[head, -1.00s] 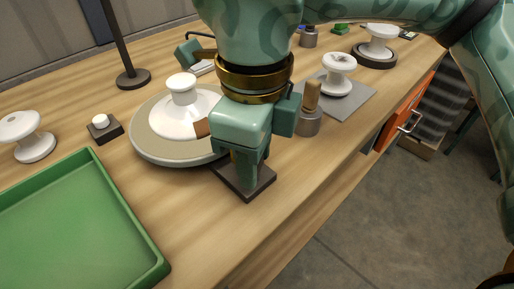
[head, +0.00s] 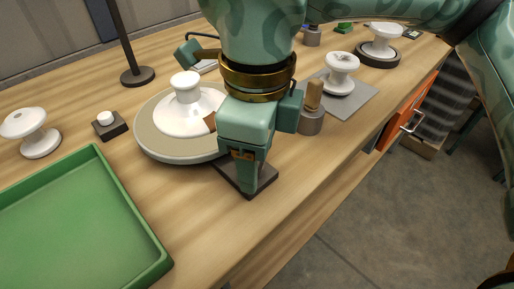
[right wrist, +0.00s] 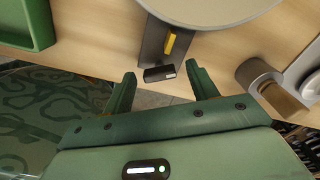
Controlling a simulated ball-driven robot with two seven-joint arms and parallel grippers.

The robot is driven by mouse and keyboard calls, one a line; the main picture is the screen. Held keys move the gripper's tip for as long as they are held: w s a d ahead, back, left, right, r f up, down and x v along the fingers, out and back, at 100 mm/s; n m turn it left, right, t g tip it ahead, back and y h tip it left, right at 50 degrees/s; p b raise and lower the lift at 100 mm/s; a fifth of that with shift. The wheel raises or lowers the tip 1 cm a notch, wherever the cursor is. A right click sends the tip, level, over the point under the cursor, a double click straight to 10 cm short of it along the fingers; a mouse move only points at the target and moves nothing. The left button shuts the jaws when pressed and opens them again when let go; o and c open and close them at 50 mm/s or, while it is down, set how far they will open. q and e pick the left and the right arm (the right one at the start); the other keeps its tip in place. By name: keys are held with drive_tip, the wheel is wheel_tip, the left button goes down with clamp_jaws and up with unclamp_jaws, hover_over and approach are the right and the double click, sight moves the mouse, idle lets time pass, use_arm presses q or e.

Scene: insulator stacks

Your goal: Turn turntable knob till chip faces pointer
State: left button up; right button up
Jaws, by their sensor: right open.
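The turntable (head: 150,143) is a round beige disc carrying a white insulator (head: 186,86). A brown chip mark (head: 210,122) shows on the insulator's lower skirt, on the side near my right gripper. My right gripper (head: 246,186) points down over the dark base plate (head: 268,179) at the turntable's front edge. In the right wrist view the gripper (right wrist: 160,74) is open, with a small black block (right wrist: 159,73) appearing between its fingertips. A yellow pointer-like piece (right wrist: 170,43) stands on the plate. I cannot clearly identify the knob. My left gripper is not in view.
A green tray (head: 158,262) lies at the front left. A small box with a white button (head: 108,124) and a loose insulator (head: 35,132) are left of the turntable. A grey holder with a wooden handle (head: 312,118) stands close right of my gripper.

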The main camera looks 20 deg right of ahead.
drive_tip(key=shift+r, duration=0.1)
use_arm(q)
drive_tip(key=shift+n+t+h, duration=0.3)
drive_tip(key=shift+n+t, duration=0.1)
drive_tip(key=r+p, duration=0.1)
drive_tip(key=p, duration=0.1)
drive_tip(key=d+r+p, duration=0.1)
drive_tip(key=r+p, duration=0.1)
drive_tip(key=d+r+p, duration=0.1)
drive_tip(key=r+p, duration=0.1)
drive_tip(key=p, duration=0.1)
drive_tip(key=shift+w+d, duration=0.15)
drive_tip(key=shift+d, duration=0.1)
use_arm(e)
wheel_tip(320, 180, up, 16)
